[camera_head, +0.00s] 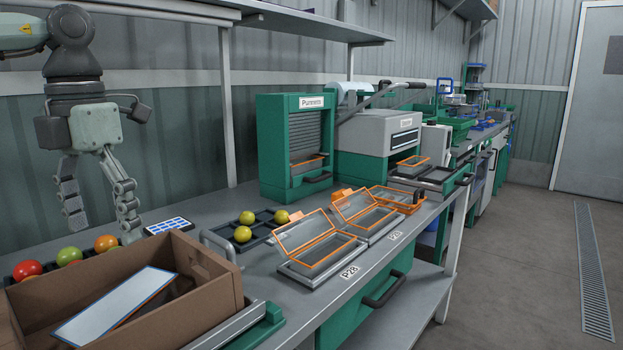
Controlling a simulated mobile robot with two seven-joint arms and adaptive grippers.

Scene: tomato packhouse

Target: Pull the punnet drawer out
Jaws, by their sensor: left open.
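A green cabinet labelled "Punnets" (268,140) stands on the bench against the wall, with a grey slatted front and a dark handle (318,178) low on it. A punnet with an orange rim (308,160) shows in its lower opening. A green drawer (345,325) with a dark bar handle (385,290) sits under the bench's front edge and looks shut. My left gripper (100,212) hangs open and empty at the left, fingers down, well left of the cabinet and apart from both handles. My right gripper is out of view.
A cardboard box (215,280) stands at the front left, beside a tray of tomatoes. Two open clear-lidded punnets (318,250) (370,215) rest on platforms on the bench. A dark tray with yellow-green tomatoes (262,232) lies before the cabinet. A shelf (290,22) overhangs the bench.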

